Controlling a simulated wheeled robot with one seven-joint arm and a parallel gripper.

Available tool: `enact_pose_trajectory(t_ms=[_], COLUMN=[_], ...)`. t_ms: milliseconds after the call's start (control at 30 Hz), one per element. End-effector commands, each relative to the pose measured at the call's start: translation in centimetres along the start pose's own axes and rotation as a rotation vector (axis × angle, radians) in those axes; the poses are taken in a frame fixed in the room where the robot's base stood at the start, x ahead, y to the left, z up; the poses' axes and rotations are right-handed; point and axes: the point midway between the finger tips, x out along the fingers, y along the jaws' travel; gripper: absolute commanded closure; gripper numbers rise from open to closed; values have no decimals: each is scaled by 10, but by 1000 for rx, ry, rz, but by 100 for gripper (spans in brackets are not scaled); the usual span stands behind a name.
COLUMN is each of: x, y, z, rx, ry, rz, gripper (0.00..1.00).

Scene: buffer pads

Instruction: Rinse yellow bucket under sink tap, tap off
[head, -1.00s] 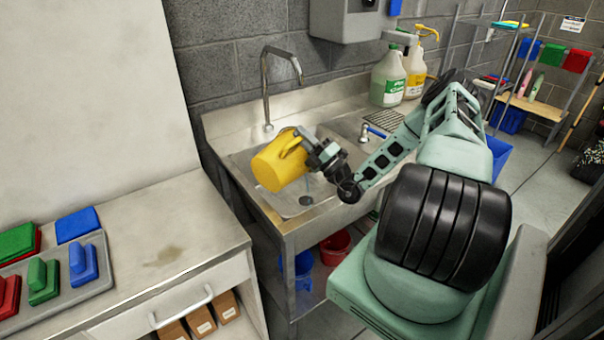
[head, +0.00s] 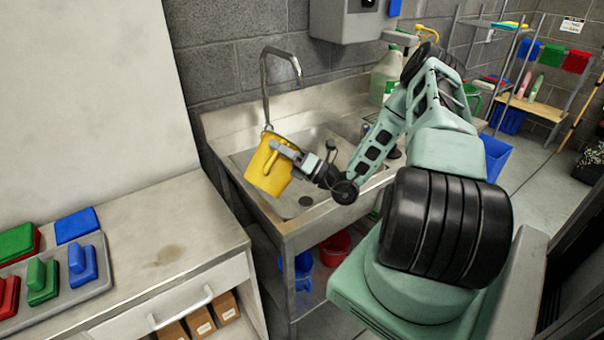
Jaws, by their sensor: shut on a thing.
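The yellow bucket (head: 266,176) is held over the left part of the steel sink (head: 238,160), nearly upright with a slight tilt. My gripper (head: 287,150) is shut on the bucket at its upper right side, near the handle. The tap (head: 265,88) rises behind the bucket, and its curved spout ends above and to the right of the bucket's rim. I see no water stream from the spout. The inside of the bucket cannot be seen clearly. The tap lever area to the right is mostly covered by my arm.
A green-labelled jug (head: 386,75) stands at the back right, partly behind my arm. A red bucket (head: 335,246) and a blue bucket (head: 302,270) are below the sink. The left counter (head: 165,235) holds coloured pads on a tray.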

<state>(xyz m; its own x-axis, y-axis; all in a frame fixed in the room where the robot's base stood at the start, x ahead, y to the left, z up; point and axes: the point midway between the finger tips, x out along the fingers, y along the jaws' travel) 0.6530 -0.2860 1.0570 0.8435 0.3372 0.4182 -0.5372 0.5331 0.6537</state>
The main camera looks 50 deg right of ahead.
Motion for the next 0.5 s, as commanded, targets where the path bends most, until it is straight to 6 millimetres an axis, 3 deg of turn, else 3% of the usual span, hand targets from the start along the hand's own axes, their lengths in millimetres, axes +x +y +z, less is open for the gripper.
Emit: enact_pose_trajectory(t_ms=[500], x=[10], y=[19], z=[-64], rx=[-406], ry=[240], rz=[-2], gripper=[100])
